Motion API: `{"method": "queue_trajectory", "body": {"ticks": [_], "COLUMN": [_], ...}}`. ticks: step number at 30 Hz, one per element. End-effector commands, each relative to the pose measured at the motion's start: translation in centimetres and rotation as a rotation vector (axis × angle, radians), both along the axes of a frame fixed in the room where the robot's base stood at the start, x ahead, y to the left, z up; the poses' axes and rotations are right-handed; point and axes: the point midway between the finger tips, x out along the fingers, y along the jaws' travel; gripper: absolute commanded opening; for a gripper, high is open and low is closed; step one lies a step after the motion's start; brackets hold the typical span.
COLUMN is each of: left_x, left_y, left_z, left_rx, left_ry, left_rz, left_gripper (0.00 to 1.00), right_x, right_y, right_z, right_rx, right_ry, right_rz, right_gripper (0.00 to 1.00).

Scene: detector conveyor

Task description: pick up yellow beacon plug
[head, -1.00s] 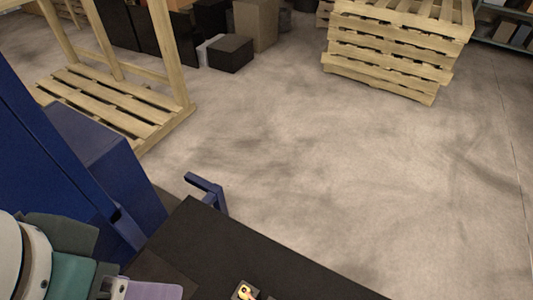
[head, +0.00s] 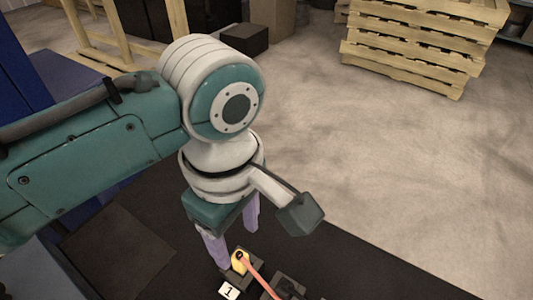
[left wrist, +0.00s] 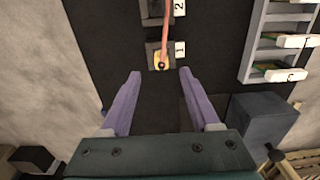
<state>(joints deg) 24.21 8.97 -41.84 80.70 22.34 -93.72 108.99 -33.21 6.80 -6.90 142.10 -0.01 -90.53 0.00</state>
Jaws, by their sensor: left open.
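The yellow beacon plug (head: 240,261) sits at a dark block beside a white label "1", on a black surface. An orange-pink cable (head: 262,282) runs from it toward a second dark block. My left gripper (head: 236,244) points down with its lilac fingers apart and empty, very close to the plug. In the left wrist view the plug (left wrist: 160,62) lies just past the fingertips of the gripper (left wrist: 159,74), roughly centred between them. I cannot tell the height gap. My right gripper is not in view.
The second block (left wrist: 158,11) has a label "2". In the left wrist view, a grey rack (left wrist: 250,50) with several items stands to the right, near a dark blue-grey box (left wrist: 262,122). Stacked wooden pallets (head: 415,45) stand on the floor far off.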

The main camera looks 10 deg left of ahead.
Motion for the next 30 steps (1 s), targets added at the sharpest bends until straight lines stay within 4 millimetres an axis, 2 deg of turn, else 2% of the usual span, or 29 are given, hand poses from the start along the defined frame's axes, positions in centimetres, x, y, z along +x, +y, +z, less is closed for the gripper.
{"method": "queue_trajectory", "body": {"ticks": [1, 5, 13, 22, 23, 30], "left_x": [0.0, -0.1, -0.3, -0.3, -0.3, -0.3], "left_y": [0.0, 0.0, 0.1, 0.0, 0.0, 0.0], "left_z": [-0.8, -1.8, -5.9, -6.4, -6.4, -6.4], "left_rx": [0.0, 0.0, 0.0, -0.002, -0.002, -0.002], "left_ry": [0.001, 0.0, -0.001, -0.002, -0.002, -0.002], "left_rz": [-0.001, -0.001, -0.002, -0.003, -0.003, -0.003], "left_gripper": [0.62, 0.62, 0.62, 0.62, 0.61, 0.34], "right_x": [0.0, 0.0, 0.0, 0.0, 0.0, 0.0], "right_y": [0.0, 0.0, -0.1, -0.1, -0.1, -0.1], "right_z": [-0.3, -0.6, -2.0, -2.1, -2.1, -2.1], "right_rx": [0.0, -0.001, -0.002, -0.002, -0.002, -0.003], "right_ry": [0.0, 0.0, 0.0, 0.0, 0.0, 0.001], "right_rz": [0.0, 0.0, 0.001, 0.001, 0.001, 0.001], "right_gripper": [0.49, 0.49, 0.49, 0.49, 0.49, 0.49]}}
